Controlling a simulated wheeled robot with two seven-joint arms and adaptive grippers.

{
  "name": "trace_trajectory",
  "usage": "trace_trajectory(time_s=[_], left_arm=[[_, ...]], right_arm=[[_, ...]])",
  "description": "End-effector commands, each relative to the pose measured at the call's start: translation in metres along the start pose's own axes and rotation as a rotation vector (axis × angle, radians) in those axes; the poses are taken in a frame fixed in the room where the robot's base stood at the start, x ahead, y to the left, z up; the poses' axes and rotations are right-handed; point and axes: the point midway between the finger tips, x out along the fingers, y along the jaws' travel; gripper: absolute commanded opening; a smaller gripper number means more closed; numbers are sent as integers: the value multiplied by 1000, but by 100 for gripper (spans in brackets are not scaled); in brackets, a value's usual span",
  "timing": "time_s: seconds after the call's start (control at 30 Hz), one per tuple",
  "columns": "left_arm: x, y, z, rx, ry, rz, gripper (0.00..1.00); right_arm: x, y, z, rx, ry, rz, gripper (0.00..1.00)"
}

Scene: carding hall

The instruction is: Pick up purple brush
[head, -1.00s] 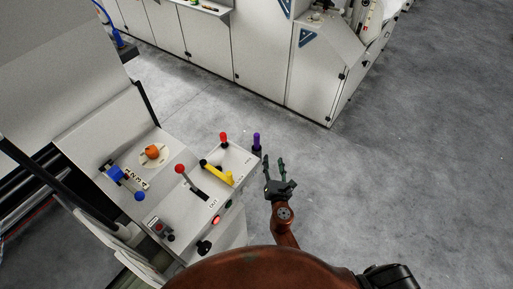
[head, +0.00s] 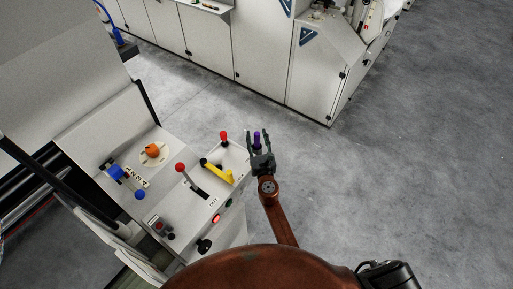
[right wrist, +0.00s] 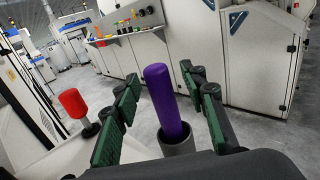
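The purple brush (head: 257,138) stands upright at the far right corner of the white control panel. In the right wrist view the purple brush (right wrist: 164,100) rises from a grey cylindrical holder (right wrist: 178,142). My right gripper (head: 258,137) is open, with one finger on each side of the brush. In the right wrist view the green-padded fingers (right wrist: 166,95) flank it with visible gaps, so they do not appear to touch it. My left gripper is not in view.
The white control panel (head: 185,217) carries a red-knobbed lever (head: 180,168), a red knob (head: 223,135), a yellow handle (head: 218,174), an orange knob (head: 152,150) and a blue lever (head: 116,172). White cabinets (head: 262,55) stand behind. Grey floor (head: 420,170) at right is clear.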

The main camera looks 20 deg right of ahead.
Motion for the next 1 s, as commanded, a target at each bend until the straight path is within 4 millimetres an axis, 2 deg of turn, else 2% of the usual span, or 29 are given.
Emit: trace_trajectory(time_s=[0.17,0.73,1.0], left_arm=[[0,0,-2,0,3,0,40],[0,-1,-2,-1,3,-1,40],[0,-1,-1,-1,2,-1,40]], right_arm=[[0,0,0,0,0,0,39],[0,0,0,1,0,0,0],[0,0,0,1,0,0,0]])
